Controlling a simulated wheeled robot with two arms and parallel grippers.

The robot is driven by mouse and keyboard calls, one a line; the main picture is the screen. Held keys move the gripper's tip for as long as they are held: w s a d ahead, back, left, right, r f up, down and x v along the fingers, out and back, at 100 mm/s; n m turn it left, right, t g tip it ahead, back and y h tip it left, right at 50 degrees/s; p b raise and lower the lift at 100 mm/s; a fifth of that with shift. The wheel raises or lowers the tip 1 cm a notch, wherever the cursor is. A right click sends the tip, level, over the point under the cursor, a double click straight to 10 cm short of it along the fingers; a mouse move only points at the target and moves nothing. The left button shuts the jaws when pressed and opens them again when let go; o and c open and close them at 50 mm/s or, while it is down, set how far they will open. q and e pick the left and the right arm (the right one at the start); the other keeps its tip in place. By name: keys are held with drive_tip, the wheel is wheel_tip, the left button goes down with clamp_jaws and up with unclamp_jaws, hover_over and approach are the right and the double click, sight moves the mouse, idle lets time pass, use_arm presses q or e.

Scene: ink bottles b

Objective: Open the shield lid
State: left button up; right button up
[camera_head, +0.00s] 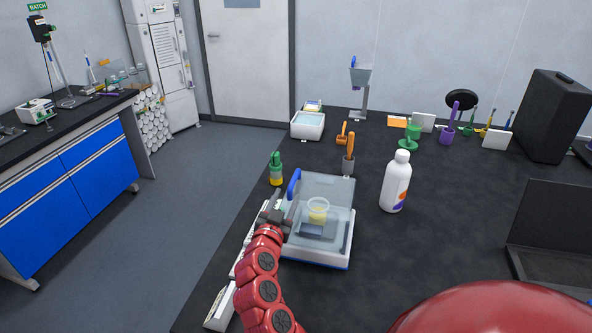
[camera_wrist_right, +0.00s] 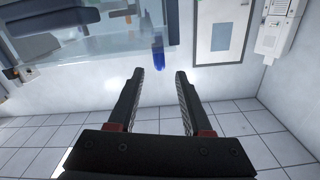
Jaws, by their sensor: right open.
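The clear draft shield (camera_head: 328,190) stands on a white and blue balance (camera_head: 318,262) on the dark bench, and its lid looks closed. A blue handle (camera_head: 294,184) sticks up at its left edge. Inside, a yellow cup (camera_head: 318,210) shows through the clear walls. My right gripper (camera_head: 281,203) is at the left side of the shield, close to the handle. In the right wrist view, my right gripper (camera_wrist_right: 160,74) is open and empty, with the blue handle (camera_wrist_right: 158,52) beyond the fingertips, apart from them. My left gripper is not in view.
A green and yellow bottle (camera_head: 276,172) stands left of the shield. A grey cup with an orange tool (camera_head: 348,162) stands behind it. A white bottle (camera_head: 396,182) stands to its right. The bench is clear farther right, before a black tray (camera_head: 548,265).

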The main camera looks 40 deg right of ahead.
sight(296, 173)
drive_tip(key=p+x, duration=0.3)
drive_tip(key=x, duration=0.6)
drive_tip(key=shift+w+d, duration=0.25)
drive_tip(key=shift+d, duration=0.05)
drive_tip(key=shift+w+d+f, duration=0.15)
drive_tip(key=shift+w+d, duration=0.25)
drive_tip(key=shift+d, duration=0.15)
drive_tip(key=shift+c, duration=0.2)
clamp_jaws()
idle(0.3)
